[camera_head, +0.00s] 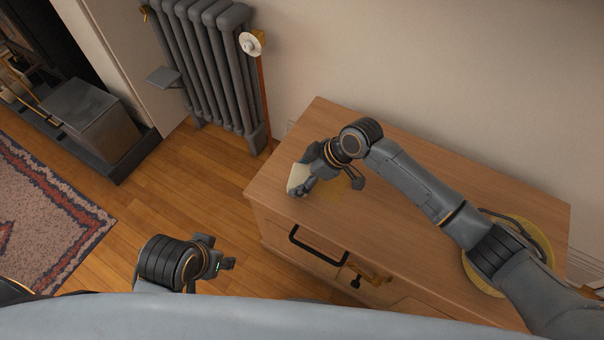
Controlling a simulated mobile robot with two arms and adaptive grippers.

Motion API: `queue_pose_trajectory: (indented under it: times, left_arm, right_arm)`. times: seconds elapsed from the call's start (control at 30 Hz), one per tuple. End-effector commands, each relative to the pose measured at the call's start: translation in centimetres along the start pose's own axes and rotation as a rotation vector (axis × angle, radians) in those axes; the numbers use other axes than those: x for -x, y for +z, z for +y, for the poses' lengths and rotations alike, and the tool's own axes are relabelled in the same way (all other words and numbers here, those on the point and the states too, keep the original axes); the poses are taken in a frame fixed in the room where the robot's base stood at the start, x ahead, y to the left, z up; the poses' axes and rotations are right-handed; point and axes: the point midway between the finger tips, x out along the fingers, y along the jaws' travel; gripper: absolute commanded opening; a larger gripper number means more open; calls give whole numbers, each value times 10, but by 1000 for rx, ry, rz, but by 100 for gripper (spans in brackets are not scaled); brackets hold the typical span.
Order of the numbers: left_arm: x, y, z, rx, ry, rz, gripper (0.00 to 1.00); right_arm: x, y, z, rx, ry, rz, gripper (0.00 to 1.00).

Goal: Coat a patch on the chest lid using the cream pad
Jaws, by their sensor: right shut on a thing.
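The wooden chest (420,160) stands against the wall with its lid facing up. My right gripper (305,184) is shut on the cream pad (298,179) over the lid's left end. The pad is pale and partly hidden by the fingers; I cannot tell whether it touches the wood.
A round yellow dish (541,241) lies on the lid's right part, partly hidden by my right arm. The chest front has a black handle (318,248) and a brass-coloured fitting (370,272). A grey radiator (205,60) stands behind left. Wood floor (175,195) is clear left of the chest.

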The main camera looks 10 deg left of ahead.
Motion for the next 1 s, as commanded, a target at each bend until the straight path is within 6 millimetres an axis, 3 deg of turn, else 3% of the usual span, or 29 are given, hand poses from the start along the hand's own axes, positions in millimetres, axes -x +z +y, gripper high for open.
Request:
queue_pose_trajectory:
  times: [1.0]
  left_arm:
    - [-93, 15, 5, -7, 9, -46, 40]
  right_arm:
    - [18, -15, -1, -6, 6, 1, 49]
